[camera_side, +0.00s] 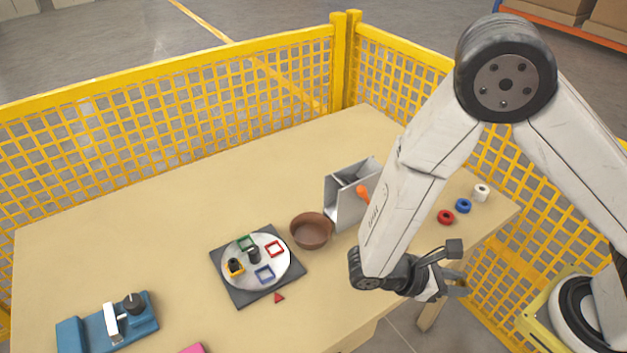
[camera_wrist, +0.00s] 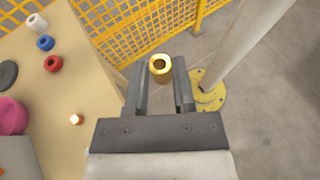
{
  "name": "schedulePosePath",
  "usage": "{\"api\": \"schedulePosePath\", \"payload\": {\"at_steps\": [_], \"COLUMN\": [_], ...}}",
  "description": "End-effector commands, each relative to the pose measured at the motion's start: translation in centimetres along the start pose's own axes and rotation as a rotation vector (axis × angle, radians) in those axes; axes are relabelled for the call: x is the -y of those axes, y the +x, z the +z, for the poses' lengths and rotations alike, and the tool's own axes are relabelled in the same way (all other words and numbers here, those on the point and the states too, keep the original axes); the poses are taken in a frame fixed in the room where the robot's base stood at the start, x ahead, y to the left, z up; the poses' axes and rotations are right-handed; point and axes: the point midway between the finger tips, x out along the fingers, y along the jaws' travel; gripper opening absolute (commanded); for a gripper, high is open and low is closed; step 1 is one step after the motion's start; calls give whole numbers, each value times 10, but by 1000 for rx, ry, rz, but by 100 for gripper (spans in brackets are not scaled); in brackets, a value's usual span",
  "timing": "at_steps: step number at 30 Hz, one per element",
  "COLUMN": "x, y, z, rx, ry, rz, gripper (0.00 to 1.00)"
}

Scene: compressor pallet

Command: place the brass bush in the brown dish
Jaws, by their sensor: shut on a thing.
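My gripper (camera_side: 455,284) is out past the table's right front edge in the side view. In the wrist view my gripper (camera_wrist: 159,82) is shut on the brass bush (camera_wrist: 160,69), a short golden ring with its hole showing, held at the fingertips with floor behind it. I cannot make out the bush in the side view. The brown dish (camera_side: 311,242) is round and stands on the table, left of my arm and well away from my gripper. It looks empty. I do not see the dish in the wrist view.
A grey bin (camera_side: 345,208) with an orange-handled tool stands beside the dish. A round plate on a dark base (camera_side: 245,290) holds coloured frames. Red (camera_side: 445,217), blue (camera_side: 463,206) and white (camera_side: 481,192) rings lie at right. A blue device (camera_side: 90,335) is at left. Yellow fencing (camera_side: 200,115) encloses the table.

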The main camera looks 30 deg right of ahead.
Motion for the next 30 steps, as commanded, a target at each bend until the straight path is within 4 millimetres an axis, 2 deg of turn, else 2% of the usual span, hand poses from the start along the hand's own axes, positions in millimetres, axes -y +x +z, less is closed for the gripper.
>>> {"api": "schedulePosePath", "payload": {"at_steps": [8,14,24,30], "x": [-40,-66,-102,-114], "y": [-14,-33,-79,-111], "z": [-3,-7,-17,-24], "rx": [-2,-1,-1,0], "ry": [-121,-205,-349,-429], "rz": [291,497,844,1036], "gripper": [0,0,0,0]}}
